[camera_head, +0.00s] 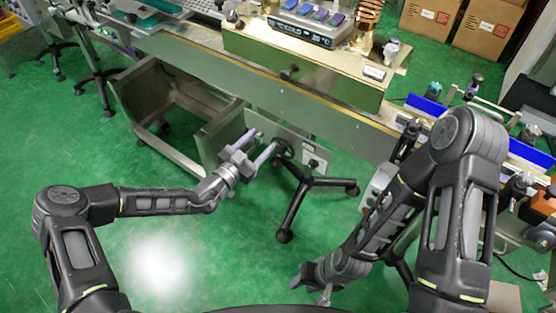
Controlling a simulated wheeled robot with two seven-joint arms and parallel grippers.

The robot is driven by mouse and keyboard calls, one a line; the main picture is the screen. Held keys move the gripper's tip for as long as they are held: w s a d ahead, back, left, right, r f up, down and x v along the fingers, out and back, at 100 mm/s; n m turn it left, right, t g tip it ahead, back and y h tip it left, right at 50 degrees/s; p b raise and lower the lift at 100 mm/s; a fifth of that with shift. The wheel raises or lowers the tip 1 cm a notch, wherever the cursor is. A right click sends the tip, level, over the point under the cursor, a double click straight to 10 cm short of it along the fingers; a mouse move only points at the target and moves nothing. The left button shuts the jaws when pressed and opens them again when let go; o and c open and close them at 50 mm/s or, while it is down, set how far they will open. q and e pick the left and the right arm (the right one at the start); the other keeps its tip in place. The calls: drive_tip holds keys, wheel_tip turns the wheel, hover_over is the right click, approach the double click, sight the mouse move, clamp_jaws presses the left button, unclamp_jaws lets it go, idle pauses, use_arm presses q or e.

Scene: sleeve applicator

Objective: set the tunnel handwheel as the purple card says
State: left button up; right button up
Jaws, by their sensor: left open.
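A small dark handwheel (284,149) sits on the grey panel (297,140) below the conveyor, at the middle of the head view. My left gripper (261,144) is open, its two pale fingers reaching toward the panel just left of the handwheel. I cannot tell whether a finger touches it, and I see nothing between the fingers. A purple card (336,19) stands at the right end of a row of coloured cards on the display unit; its writing is too small to read. My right gripper (309,288) hangs low over the floor, far from the handwheel; its jaw opening is unclear.
The display unit (300,31) stands on a beige tunnel housing (300,65) above the conveyor. An open metal cabinet (165,105) is left of the panel, and a black star-shaped foot (300,190) is below it. Green floor (150,160) is clear in front.

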use_arm(q)
drive_tip(key=b, duration=1.4)
approach(278, 154)
drive_tip(key=shift+w+d, duration=0.2)
drive_tip(key=shift+w, duration=0.25)
drive_tip(key=shift+p, duration=0.3)
drive_tip(key=shift+b+x, duration=0.55)
drive_tip(key=shift+x, duration=3.35)
clamp_jaws()
